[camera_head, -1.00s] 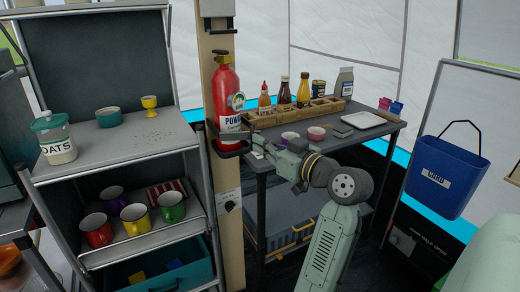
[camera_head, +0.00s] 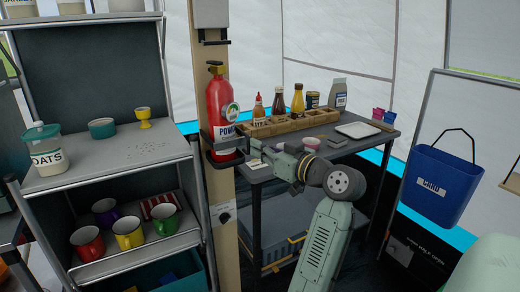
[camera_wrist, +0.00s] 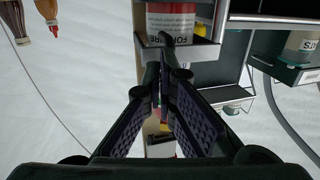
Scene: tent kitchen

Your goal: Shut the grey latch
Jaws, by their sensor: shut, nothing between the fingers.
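No grey latch can be surely made out. The red fire extinguisher (camera_head: 221,100) stands upright in a dark holder (camera_head: 224,156) on the wooden post (camera_head: 202,85). In the head view my gripper (camera_head: 254,160) is small and partly hidden, just right of the holder's lower part. In the wrist view, which is upside down, my gripper (camera_wrist: 164,62) has its fingers brought together. Their tips lie over the extinguisher's holder (camera_wrist: 205,50), below the red and white extinguisher (camera_wrist: 172,20). Contact cannot be told. The fingers hide part of the holder and post.
A table (camera_head: 345,146) right of the post carries a wooden rack (camera_head: 290,121) with bottles, a pink bowl (camera_head: 311,142) and a white tray (camera_head: 358,130). Shelves (camera_head: 130,150) with mugs stand left. A blue bin (camera_head: 440,183) hangs at right. A grey case (camera_head: 280,240) lies under the table.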

